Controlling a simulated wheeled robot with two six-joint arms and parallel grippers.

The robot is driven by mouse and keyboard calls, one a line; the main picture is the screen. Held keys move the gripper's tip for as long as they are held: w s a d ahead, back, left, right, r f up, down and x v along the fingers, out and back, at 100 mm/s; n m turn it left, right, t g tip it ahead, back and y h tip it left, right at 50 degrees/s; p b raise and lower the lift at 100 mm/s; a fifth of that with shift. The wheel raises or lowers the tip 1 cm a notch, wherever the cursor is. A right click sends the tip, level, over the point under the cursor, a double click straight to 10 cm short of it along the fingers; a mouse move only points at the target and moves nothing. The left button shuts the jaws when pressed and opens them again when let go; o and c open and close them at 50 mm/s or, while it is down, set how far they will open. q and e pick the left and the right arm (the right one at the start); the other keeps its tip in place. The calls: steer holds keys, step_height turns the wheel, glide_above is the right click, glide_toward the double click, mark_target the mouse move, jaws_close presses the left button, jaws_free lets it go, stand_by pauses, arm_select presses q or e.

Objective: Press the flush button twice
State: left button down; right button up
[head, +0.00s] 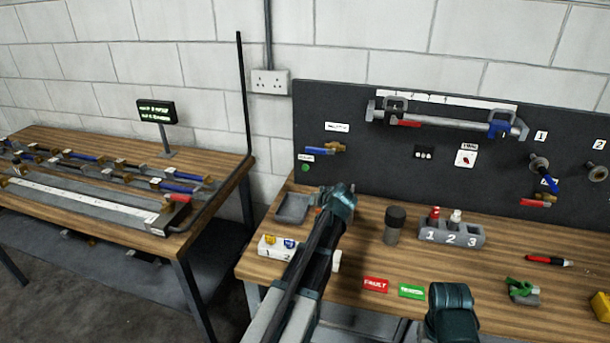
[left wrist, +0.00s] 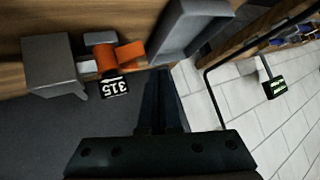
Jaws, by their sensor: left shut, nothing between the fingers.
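A small round green button (head: 305,167) sits low at the left end of the dark board (head: 350,105), under a small white label too small to read. I take it as the flush button. My left gripper (left wrist: 160,105) is shut and empty, its fingers together and pointing toward the dark board in the left wrist view. In the head view my left arm reaches up to just right of and below the green button, apart from it; its fingers are hidden behind my wrist. The button cannot be made out in the left wrist view. Of my right arm only a teal link shows.
A grey tray (head: 292,208) lies on the bench below the button; an orange part (left wrist: 118,55) with a small black display stands beside it in the left wrist view. A blue-handled valve (head: 322,150) is right of the button. A dark cylinder (head: 395,224) stands further right.

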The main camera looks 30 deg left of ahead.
mark_target(305, 167)
arm_select(q)
steer(key=shift+n+t+y, duration=0.5)
steer(key=shift+n+y, duration=0.1)
steer(key=shift+y, duration=0.1)
steer(key=w+a, duration=0.1)
steer(key=a, duration=0.1)
steer(key=w+a+b, duration=0.1)
steer(key=a, duration=0.2)
steer(key=w+a, duration=0.1)
steer(key=a, duration=0.2)
steer(key=shift+r, duration=0.35)
steer(key=shift+w+a+r, duration=0.1)
steer(key=shift+a+r, duration=0.05)
steer(key=shift+a, duration=0.25)
steer(key=shift+w+a, duration=0.35)
steer(key=shift+w, duration=1.05)
steer(key=shift+w+a, duration=0.3)
steer(key=shift+w, duration=1.15)
steer(key=shift+w+a, duration=0.35)
steer(key=shift+w, duration=1.05)
steer(key=shift+w, duration=0.1)
steer(key=shift+w+a, duration=0.1)
steer(key=shift+w, duration=0.2)
